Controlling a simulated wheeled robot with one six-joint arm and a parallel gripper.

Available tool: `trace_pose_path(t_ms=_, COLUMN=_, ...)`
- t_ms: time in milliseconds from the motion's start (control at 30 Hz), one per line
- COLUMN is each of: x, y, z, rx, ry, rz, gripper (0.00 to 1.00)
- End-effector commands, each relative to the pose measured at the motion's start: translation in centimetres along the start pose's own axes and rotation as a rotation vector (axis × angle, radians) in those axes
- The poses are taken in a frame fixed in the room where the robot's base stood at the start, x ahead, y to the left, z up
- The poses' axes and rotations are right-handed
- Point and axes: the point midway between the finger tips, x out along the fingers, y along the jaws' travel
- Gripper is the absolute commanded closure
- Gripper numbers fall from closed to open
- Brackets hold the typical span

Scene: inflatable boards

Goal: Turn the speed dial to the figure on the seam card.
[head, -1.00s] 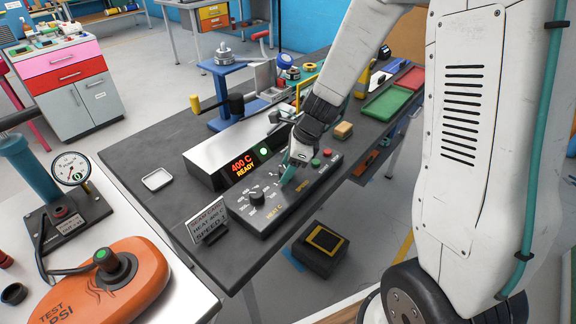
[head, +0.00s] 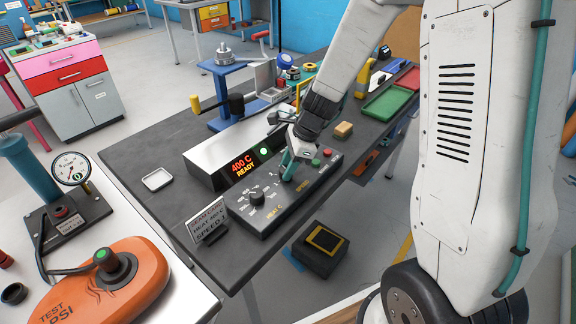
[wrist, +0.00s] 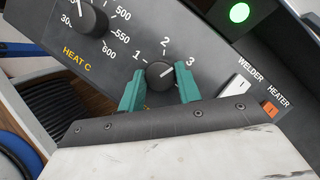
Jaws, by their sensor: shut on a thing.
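The speed dial (wrist: 158,77) is a dark round knob with a white pointer mark. The figures 1, 2 and 3 arc around it. The mark points up and right, seemingly near the 3. My gripper (wrist: 160,90) has its teal fingers on either side of the knob and is shut on it. In the head view my gripper (head: 287,172) reaches down to the control panel (head: 262,213) and hides the dial. The seam card (head: 208,222) stands at the panel's left end. It reads HEAT 400 C and SPEED, with a small figure that looks like 1.
The heat dial (wrist: 92,19) sits left of the speed dial. A white welder switch (wrist: 236,86) and an orange heater switch (wrist: 270,108) are to its right. The display box (head: 206,160) behind the panel reads 400 C READY, with a green light.

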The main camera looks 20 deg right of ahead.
Motion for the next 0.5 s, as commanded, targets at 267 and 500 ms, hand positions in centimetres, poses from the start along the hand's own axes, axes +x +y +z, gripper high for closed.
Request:
trace_pose_path(t_ms=267, x=0.01, y=-0.22, z=0.04, rx=-0.236, ry=0.000, rz=0.098, gripper=0.89)
trace_pose_path(t_ms=500, x=0.02, y=-0.39, z=0.10, rx=-0.448, ry=0.000, rz=0.185, gripper=0.89)
